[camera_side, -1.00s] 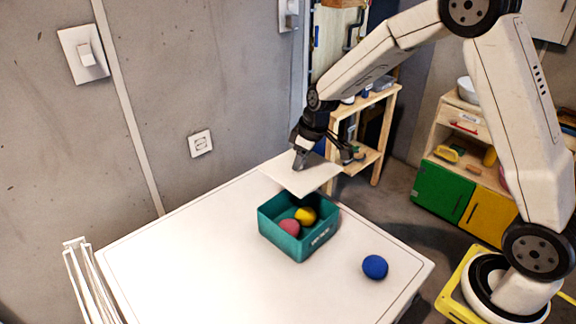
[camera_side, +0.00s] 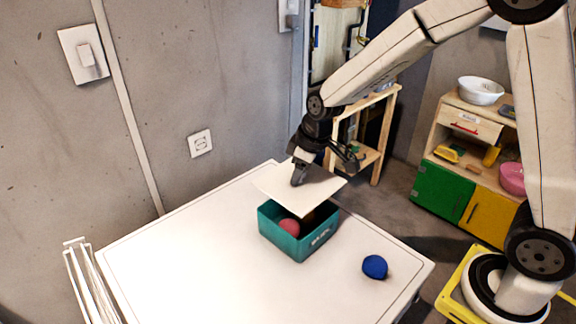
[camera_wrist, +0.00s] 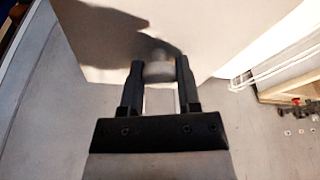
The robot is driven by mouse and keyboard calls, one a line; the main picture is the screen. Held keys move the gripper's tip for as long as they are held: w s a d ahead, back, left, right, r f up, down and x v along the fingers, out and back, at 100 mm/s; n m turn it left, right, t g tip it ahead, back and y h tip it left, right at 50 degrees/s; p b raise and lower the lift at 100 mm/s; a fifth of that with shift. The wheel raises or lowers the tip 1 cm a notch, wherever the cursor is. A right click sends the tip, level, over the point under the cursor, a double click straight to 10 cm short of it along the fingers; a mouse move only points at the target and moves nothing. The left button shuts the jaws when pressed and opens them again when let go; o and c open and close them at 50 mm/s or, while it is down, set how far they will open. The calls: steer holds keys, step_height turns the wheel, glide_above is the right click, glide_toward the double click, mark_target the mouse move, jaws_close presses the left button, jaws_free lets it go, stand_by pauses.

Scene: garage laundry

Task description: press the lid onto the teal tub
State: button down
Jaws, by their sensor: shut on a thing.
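The teal tub (camera_side: 285,241) stands open on the white table, with a red ball (camera_side: 290,226) inside. The yellow ball in it is now mostly hidden under the lid. The cream lid (camera_side: 310,196) is a thin flat plate, tilted a little, above the back part of the tub and apart from its front rim. My gripper (camera_side: 298,180) is shut on the lid's knob, which shows between the fingers in the wrist view (camera_wrist: 158,68). Whether the lid touches the tub's back rim I cannot tell.
A blue ball (camera_side: 375,267) lies on the white table (camera_side: 190,270) to the right of the tub. The table's left part is clear. A grey wall stands behind, and a shelf unit with green and yellow doors (camera_side: 440,192) is at the right.

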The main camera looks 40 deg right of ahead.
steer(key=shift+f, duration=0.15)
steer(key=shift+f, duration=3.05)
steer(key=shift+f, duration=0.65)
stand_by(1.0)
jaws_free()
stand_by(0.4)
steer(key=shift+r, duration=0.15)
steer(key=shift+r, duration=3.4)
